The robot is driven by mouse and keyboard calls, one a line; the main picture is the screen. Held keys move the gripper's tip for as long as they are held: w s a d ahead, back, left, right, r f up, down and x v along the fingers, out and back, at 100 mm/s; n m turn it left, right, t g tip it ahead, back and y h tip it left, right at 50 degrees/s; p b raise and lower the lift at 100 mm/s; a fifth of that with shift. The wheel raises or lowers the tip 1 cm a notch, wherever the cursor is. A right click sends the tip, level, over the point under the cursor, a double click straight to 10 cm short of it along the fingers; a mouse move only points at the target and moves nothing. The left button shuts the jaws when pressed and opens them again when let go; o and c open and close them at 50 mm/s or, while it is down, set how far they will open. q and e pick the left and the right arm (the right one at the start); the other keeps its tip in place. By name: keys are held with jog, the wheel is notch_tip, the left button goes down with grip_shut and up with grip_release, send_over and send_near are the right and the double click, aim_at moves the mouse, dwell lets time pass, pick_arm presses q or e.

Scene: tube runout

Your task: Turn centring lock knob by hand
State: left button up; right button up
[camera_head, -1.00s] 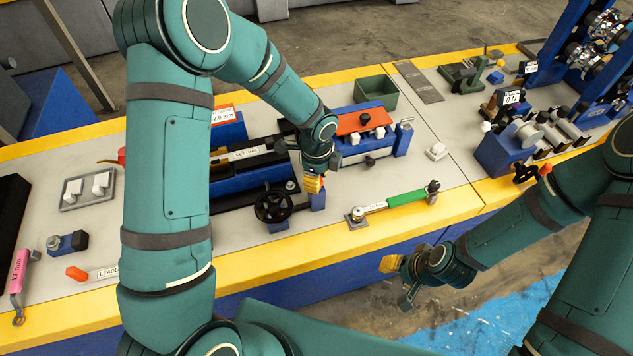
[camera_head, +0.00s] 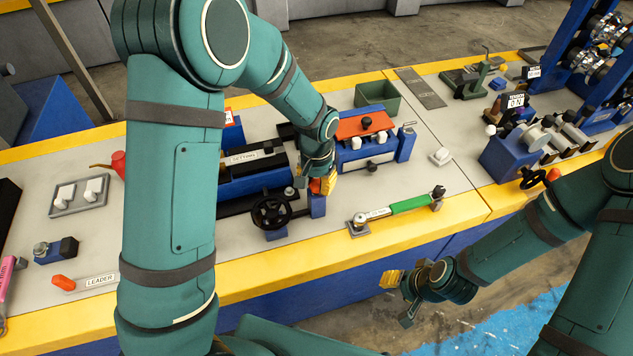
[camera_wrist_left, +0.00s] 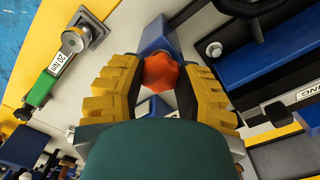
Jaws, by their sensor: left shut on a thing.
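The centring lock knob is a lobed orange-red knob (camera_wrist_left: 160,70) on a blue block (camera_wrist_left: 157,38). In the left wrist view it sits between the yellow ribbed fingers of my left gripper (camera_wrist_left: 166,77), which is shut on it from both sides. In the head view the knob (camera_head: 316,186) shows partly beside the yellow fingers of my left gripper (camera_head: 325,184), above the blue block (camera_head: 317,205). The knob's turn angle cannot be told. My right gripper (camera_head: 398,296) hangs in front of the bench, empty, with its fingers apart.
A black handwheel (camera_head: 270,211) stands just left of the knob. A green-handled wrench (camera_head: 400,204) lies to the right. A blue unit with an orange top (camera_head: 365,126) stands behind, with a green bin (camera_head: 378,95) beyond. Grey bench top is clear around the wrench.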

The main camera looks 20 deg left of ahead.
pick_arm(q)
jog(key=o, duration=0.9)
jog(key=shift+r, duration=0.1)
jog(key=shift+r+p, duration=0.8)
jog(key=shift+r, duration=0.15)
